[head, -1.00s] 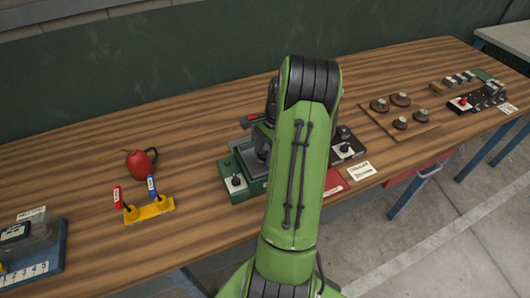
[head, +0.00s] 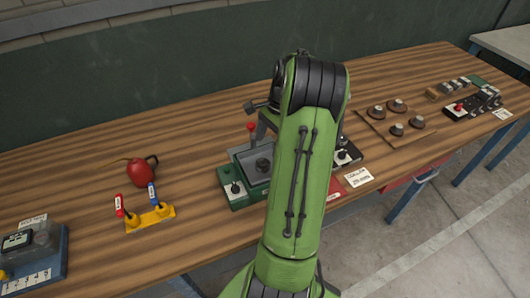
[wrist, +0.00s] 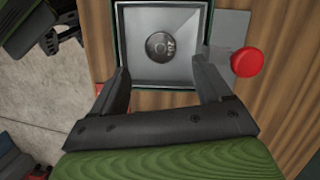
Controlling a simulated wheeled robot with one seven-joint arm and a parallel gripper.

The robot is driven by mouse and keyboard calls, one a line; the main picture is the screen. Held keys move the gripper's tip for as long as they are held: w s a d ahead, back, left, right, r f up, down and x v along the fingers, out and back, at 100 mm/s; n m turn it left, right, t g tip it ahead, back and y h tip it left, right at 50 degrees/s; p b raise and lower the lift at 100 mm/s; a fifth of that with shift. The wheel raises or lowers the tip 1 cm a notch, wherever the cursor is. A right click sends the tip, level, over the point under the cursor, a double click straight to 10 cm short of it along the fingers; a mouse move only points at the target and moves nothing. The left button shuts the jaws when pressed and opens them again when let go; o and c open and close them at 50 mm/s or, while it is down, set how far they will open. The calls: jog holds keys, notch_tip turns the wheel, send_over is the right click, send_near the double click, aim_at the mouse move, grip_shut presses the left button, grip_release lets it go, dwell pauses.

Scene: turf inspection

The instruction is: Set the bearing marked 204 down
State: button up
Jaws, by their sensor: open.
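A dark round bearing (wrist: 160,46) lies flat in a square grey tray (wrist: 135,70) in the wrist view, near its middle. Its top carries small pale marking, too small to read surely. In the head view the bearing (head: 263,165) also shows in the grey tray (head: 246,157) left of my arm. My gripper (wrist: 161,70) is open, with one finger on each side below the bearing in the wrist view, and nothing between them. In the head view my arm hides most of the gripper.
A red-knobbed lever (head: 251,127) stands close to the tray. A red oil can (head: 141,172) and a yellow stand (head: 150,218) with red and blue tagged tools are to the left. Dark round parts (head: 397,105) sit on a board at right. Bare wood lies behind the tray.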

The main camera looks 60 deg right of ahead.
jog(key=v, duration=0.5)
jog(key=w+a+r+n+h, duration=0.2)
jog(key=a+r+n, duration=0.3)
jog(key=a, duration=0.6)
jog(key=w+a+r+n+h, duration=0.15)
jog(key=a+r+n, duration=0.35)
jog(key=a, duration=0.5)
jog(key=s+a+n+t, duration=0.4)
jog(key=s+a+n, duration=0.7)
jog(key=a, duration=0.2)
jog(key=shift+n+t+y+p, duration=0.3)
jog(key=shift+n+y+p, duration=0.05)
jog(key=shift+n+p, duration=0.1)
jog(key=shift+s+a+f, duration=0.1)
jog(key=shift+a, duration=0.05)
jog(key=shift+s, duration=0.1)
